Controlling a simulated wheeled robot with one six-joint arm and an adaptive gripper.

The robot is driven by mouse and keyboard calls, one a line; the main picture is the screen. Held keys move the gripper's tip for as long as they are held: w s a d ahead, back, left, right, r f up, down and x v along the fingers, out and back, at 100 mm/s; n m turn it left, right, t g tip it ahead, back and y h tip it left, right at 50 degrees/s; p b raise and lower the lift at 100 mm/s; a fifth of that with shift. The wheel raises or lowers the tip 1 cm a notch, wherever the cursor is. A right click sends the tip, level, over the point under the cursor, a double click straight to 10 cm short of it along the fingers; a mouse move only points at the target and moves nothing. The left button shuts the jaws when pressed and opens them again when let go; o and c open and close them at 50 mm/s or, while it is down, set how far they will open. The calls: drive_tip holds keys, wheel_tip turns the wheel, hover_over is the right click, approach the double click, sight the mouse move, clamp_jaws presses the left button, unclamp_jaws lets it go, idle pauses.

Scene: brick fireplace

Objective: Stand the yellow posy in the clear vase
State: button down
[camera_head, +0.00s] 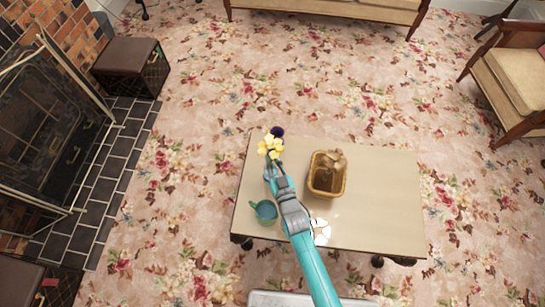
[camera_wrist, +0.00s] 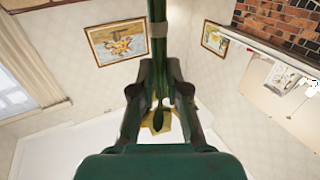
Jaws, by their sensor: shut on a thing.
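The yellow posy (camera_head: 271,146) shows as a small cluster of yellow blooms at the tip of my gripper (camera_head: 271,170), over the far left part of the table. In the wrist view my gripper (camera_wrist: 160,78) is shut on the green stems of the posy (camera_wrist: 158,32). A yellow part shows between the fingers. I cannot make out the clear vase in either view.
On the beige table (camera_head: 375,200) stand a teal mug (camera_head: 266,210), left of my arm, and a wicker basket (camera_head: 327,190) holding a brownish thing. A dark round thing (camera_head: 278,131) shows by the blooms, a white thing (camera_head: 321,232) beside my arm. The table's right side is clear.

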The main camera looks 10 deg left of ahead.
drive_tip(key=shift+f, duration=1.8)
drive_tip(key=c, duration=1.1)
unclamp_jaws()
drive_tip(key=shift+s, duration=0.1)
drive_tip(key=v, duration=1.2)
